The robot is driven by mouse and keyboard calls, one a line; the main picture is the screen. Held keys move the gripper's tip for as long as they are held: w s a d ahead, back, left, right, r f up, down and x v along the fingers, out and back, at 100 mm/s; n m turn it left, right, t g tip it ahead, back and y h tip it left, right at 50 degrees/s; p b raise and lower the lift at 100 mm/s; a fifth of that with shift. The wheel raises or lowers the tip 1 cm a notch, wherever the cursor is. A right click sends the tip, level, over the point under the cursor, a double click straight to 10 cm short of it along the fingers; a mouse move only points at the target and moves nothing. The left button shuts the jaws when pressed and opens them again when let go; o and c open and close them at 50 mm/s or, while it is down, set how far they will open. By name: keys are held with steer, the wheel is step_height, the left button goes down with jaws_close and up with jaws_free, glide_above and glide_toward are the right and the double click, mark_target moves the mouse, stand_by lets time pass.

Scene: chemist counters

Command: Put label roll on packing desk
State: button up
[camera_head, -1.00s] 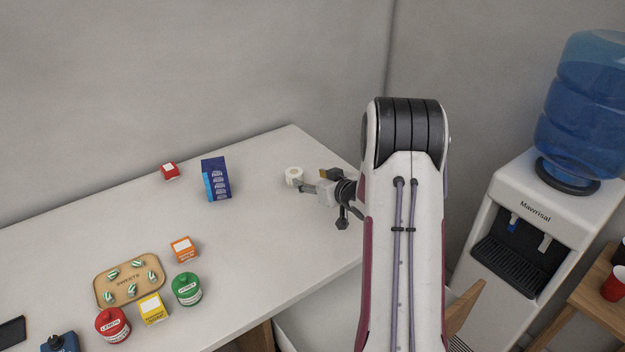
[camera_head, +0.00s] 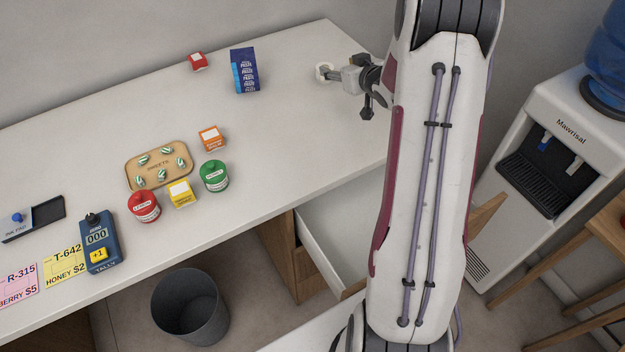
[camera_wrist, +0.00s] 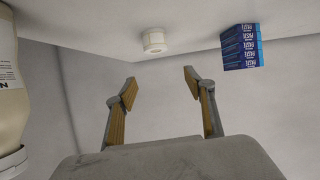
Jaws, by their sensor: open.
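The label roll (camera_head: 321,70), a small white roll, stands at the back right of the white counter (camera_head: 265,140). My gripper (camera_wrist: 160,80) is open there, with nothing between the fingers. I cannot tell which surface is the packing desk.
A blue box (camera_head: 244,70) and a red box (camera_head: 198,61) stand left of the roll. A sweets tray (camera_head: 135,176), jars and small boxes are farther left. An open drawer (camera_head: 325,240) juts out in front. A water cooler (camera_head: 550,140) is at the right.

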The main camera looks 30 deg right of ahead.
steer(key=s+a+r+g+h, duration=0.2)
steer(key=s+a+r+g, duration=0.1)
steer(key=s+a+r, duration=1.15)
steer(key=s+a+g+y, duration=0.2)
steer(key=s+a, duration=0.6)
steer(key=s, duration=0.4)
steer(key=s+a+f+n+g+y, duration=0.1)
steer(key=s+a+g, duration=0.1)
steer(key=s+a, duration=0.7)
steer(key=s, duration=0.4)
steer(key=shift+a+y, duration=0.15)
steer(key=shift+y, duration=0.25)
steer(key=o, duration=1.3)
